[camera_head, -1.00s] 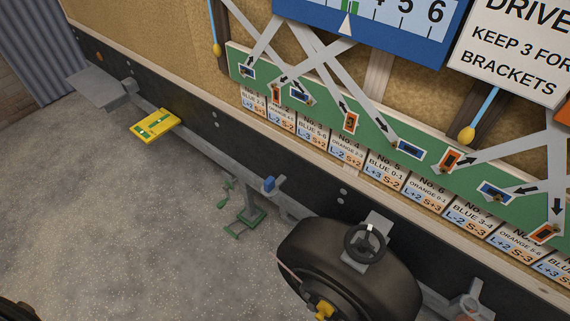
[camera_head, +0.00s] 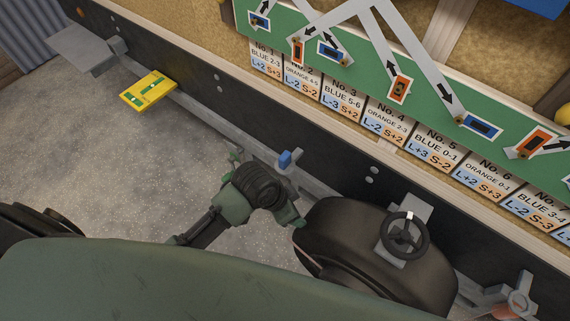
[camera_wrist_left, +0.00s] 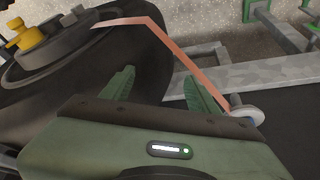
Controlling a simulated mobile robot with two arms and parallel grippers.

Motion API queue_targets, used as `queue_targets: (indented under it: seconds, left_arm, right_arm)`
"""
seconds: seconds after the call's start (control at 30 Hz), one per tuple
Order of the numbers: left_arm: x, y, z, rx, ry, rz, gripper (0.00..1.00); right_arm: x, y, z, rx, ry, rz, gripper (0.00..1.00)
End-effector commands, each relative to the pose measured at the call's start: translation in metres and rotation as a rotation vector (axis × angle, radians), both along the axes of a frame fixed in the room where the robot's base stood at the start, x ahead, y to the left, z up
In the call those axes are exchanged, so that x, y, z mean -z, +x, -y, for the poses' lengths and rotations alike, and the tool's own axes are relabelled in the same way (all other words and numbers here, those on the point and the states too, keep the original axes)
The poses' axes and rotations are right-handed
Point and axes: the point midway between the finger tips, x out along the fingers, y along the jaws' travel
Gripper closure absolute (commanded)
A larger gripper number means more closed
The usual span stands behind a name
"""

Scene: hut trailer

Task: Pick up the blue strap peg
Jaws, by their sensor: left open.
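The blue strap peg (camera_head: 285,159) is a small upright blue block on the grey rail along the trailer side in the head view. My left gripper (camera_head: 290,215) is just below and in front of it, apart from it, beside the black wheel. In the left wrist view the left gripper (camera_wrist_left: 160,88) is open, its two green fingers spread with nothing between them. I cannot make out the peg's blue block there. A grey round end piece (camera_wrist_left: 246,115) lies just beyond the right finger, with a pinkish strap running to it. My right gripper is not in view.
The black wheel (camera_head: 340,225) stands close to the left gripper, with a dark handwheel (camera_head: 404,236) above it. A yellow plate (camera_head: 149,90) and grey step (camera_head: 84,48) are farther left. A green board with labels lines the wall. Grey floor is open at left.

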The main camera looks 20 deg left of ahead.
Motion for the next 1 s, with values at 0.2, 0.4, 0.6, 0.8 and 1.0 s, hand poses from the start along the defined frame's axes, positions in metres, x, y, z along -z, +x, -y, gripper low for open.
queue_targets:
  seconds: [0.2,0.4,0.6,0.8,1.0]
  left_arm:
    - [-0.036,0.037,0.027,0.367,0.059,0.054,0.40]
    - [-0.072,0.075,0.009,0.794,0.228,0.042,0.40]
    - [-0.105,0.106,-0.037,1.021,0.358,-0.030,0.40]
    - [-0.122,0.118,-0.062,1.094,0.400,-0.072,0.40]
    - [-0.104,0.118,-0.063,1.101,0.400,-0.078,0.40]
  right_arm:
    - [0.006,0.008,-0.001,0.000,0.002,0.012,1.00]
    - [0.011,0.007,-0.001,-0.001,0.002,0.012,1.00]
    - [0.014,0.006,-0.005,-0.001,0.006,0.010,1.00]
    - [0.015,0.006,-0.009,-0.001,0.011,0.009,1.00]
    - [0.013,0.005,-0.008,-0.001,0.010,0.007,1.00]
